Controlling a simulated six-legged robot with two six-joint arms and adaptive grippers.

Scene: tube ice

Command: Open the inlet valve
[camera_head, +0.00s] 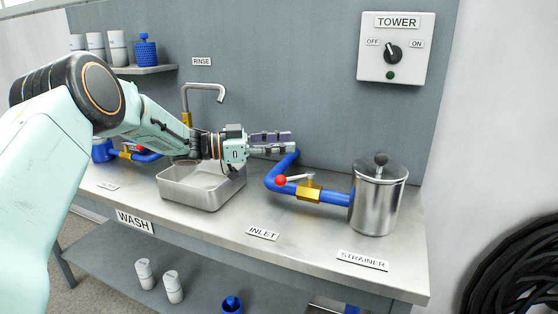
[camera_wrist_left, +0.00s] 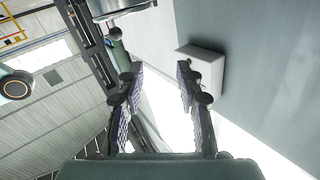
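The inlet valve (camera_head: 308,192) is a brass body on the blue pipe (camera_head: 335,197), behind the INLET label (camera_head: 262,233). Its silver lever carries a red ball (camera_head: 281,181) and points left, roughly along the pipe. My left gripper (camera_head: 290,142) hovers above and behind the red ball, near the pipe's upper bend, with its fingers pointing right. In the left wrist view its two fingers (camera_wrist_left: 155,76) stand apart with nothing between them. I cannot make out the valve in that view. My right gripper is not in view.
A steel strainer pot (camera_head: 377,197) with a black knob stands right of the valve. A steel sink (camera_head: 200,188) and tap (camera_head: 205,90) are at left. The TOWER switch box (camera_head: 396,48) hangs on the wall. The counter front (camera_head: 285,215) is clear.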

